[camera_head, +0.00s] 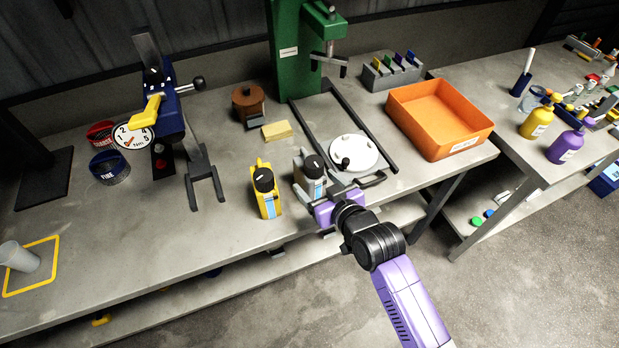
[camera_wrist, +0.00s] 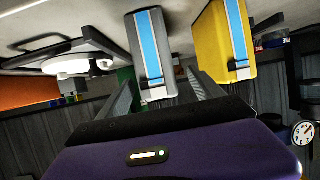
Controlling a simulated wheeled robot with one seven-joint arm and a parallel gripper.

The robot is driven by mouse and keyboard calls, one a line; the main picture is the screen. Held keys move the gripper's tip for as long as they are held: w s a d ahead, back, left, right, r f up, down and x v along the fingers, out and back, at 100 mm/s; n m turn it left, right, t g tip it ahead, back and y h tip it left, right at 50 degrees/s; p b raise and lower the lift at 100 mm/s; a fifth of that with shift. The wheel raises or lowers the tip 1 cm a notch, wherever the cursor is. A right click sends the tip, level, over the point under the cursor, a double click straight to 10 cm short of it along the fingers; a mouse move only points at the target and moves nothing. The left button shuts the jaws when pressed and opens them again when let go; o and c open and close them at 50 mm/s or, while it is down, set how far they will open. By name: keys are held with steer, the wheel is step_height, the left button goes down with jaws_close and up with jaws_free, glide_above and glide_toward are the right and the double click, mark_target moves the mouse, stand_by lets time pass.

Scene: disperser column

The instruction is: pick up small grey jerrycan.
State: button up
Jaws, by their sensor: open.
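The small grey jerrycan (camera_head: 314,187), with a black cap and a blue-and-white stripe, stands upright near the front edge of the bench. In the wrist view, which looks upside down, the grey jerrycan (camera_wrist: 150,52) is straight ahead of my gripper. My gripper (camera_head: 331,190) is open at bench height, on the front side of the can. In the wrist view its two fingers (camera_wrist: 161,82) point toward the can, one to each side. I cannot tell how far they reach along it.
A similar yellow jerrycan (camera_head: 265,192) stands close to the left of the grey one, also seen in the wrist view (camera_wrist: 224,42). A white round plate (camera_head: 355,152) on a dark rail frame lies behind right. An orange tray (camera_head: 437,137) is further right.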

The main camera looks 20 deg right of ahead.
steer(key=shift+d+p+x, duration=0.2)
steer(key=shift+p+x, duration=0.25)
steer(key=shift+x, duration=2.15)
jaws_close()
steer(key=shift+r, duration=0.1)
